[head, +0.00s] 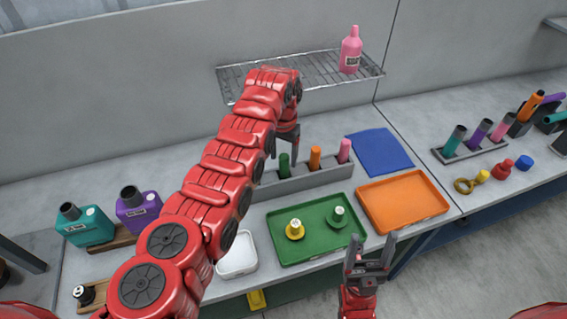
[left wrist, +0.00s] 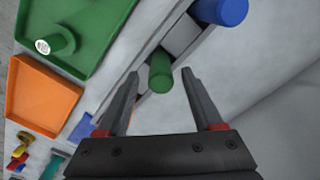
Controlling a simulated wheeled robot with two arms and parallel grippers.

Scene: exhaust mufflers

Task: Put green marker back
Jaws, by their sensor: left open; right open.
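A green marker (head: 284,166) stands in the long grey holder (head: 305,181), at the left of the part that shows, beside an orange marker (head: 315,158) and a pink marker (head: 344,151). My left gripper (head: 288,155) is open, pointing down just above the green marker. In the left wrist view the green marker (left wrist: 160,72) shows between the open fingertips of my left gripper (left wrist: 160,74), with a gap on both sides. A blue cylinder (left wrist: 232,10) shows beyond it. My left arm hides the holder's left end in the head view. My right gripper (head: 371,255) is open and empty, in front of the trays.
A green tray (head: 315,247) with two knobbed pieces and an empty orange tray (head: 402,203) lie in front of the holder. A blue mat (head: 380,150) lies right of it. A wire shelf (head: 320,72) with a pink bottle (head: 351,50) is behind.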

